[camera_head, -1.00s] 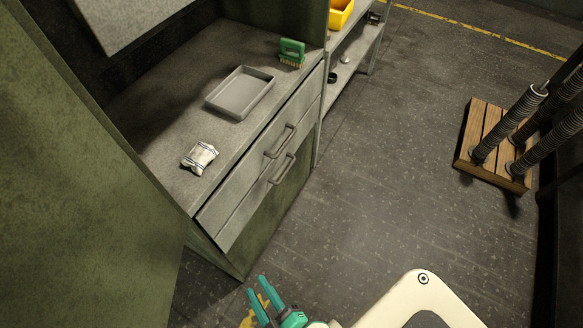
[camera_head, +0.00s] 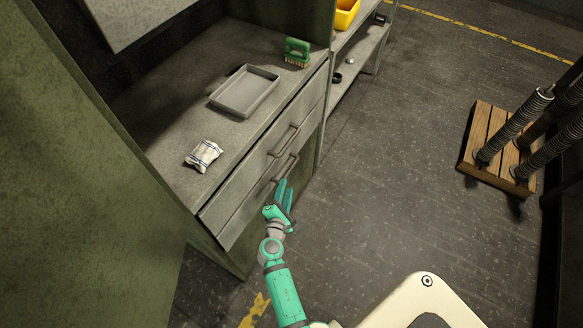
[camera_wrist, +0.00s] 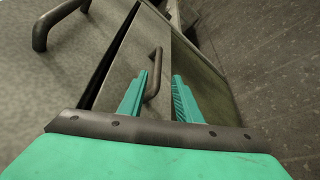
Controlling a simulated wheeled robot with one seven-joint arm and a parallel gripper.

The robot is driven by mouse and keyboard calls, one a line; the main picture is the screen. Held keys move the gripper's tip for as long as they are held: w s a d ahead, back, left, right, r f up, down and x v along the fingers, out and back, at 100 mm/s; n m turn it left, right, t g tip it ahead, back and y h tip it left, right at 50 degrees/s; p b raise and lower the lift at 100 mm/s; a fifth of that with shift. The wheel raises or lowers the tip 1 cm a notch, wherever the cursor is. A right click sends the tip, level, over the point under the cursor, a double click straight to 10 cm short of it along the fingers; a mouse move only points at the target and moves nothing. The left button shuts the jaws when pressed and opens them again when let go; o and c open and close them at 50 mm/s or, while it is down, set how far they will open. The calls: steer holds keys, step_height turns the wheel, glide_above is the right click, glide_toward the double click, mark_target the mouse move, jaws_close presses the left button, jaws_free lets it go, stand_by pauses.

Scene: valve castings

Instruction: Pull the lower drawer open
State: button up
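The lower drawer (camera_head: 236,220) is a grey front in the cabinet, below a similar upper drawer (camera_head: 238,183). Its bar handle (camera_head: 290,163) also shows in the wrist view (camera_wrist: 155,72). A dark gap runs between the two fronts; the lower drawer looks shut or nearly so. My green gripper (camera_head: 285,184) is just in front of the lower handle, pointing at it. In the wrist view my gripper (camera_wrist: 160,76) is open, its fingers on either side of the handle's line. I cannot tell whether they touch it.
The upper handle (camera_wrist: 42,35) is close by, left in the wrist view. A grey tray (camera_head: 222,103), a white packet (camera_head: 203,155) and a green brush (camera_head: 297,48) lie on the worktop. A wooden pallet (camera_head: 490,165) with springs stands right. The floor between is clear.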

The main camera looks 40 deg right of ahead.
mark_target(292, 166)
steer(key=x, duration=1.1)
steer(key=shift+w+d+r, duration=0.1)
steer(key=shift+d+r, duration=0.15)
steer(key=shift+d, duration=0.2)
jaws_close()
